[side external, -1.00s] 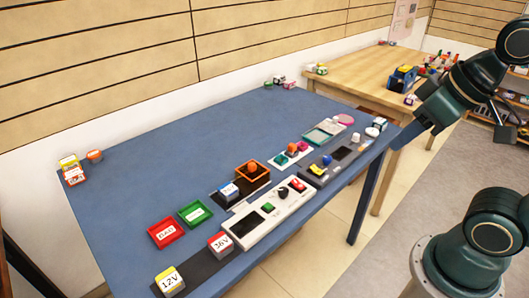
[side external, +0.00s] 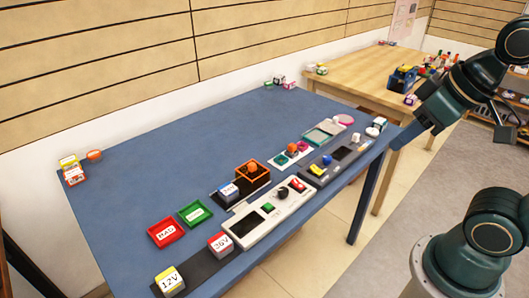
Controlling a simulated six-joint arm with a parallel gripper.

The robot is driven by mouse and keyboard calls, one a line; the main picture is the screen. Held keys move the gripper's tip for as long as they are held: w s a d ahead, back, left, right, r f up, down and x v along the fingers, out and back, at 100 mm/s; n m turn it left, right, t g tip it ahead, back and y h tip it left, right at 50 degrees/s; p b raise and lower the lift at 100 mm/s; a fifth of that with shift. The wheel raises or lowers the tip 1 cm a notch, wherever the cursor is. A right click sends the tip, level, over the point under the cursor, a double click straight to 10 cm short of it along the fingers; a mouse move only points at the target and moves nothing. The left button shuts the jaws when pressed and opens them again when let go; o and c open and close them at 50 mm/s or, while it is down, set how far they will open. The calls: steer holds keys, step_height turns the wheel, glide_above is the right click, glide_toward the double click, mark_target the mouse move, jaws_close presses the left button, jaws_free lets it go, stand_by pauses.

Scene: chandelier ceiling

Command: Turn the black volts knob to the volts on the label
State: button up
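The black knob (side external: 282,192) sits on the white panel (side external: 255,228) along the table's right-hand edge, beside a green button (side external: 268,208) and a red switch (side external: 298,184). Its pointer and scale are too small to read. A yellow-sided block (side external: 170,281) labelled 12V and a red-sided block (side external: 221,243), whose label looks like 26V, sit on a dark strip at the near end. A blue-sided block (side external: 229,191) has a label I cannot read. My gripper end (side external: 409,136) is near the table's right corner, well away from the knob. Its fingers cannot be made out clearly.
A red tray (side external: 150,240) and a green tray (side external: 182,215) lie left of the panel. The left and middle of the blue table (side external: 150,190) are mostly clear.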

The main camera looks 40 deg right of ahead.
steer(key=shift+o, duration=1.4)
steer(key=n+g, duration=0.6)
steer(key=n, duration=0.8)
glide_above(283, 189)
step_height(283, 189, down, 14)
steer(key=shift+s+f, duration=0.1)
step_height(283, 189, down, 14)
steer(key=shift+r, duration=0.25)
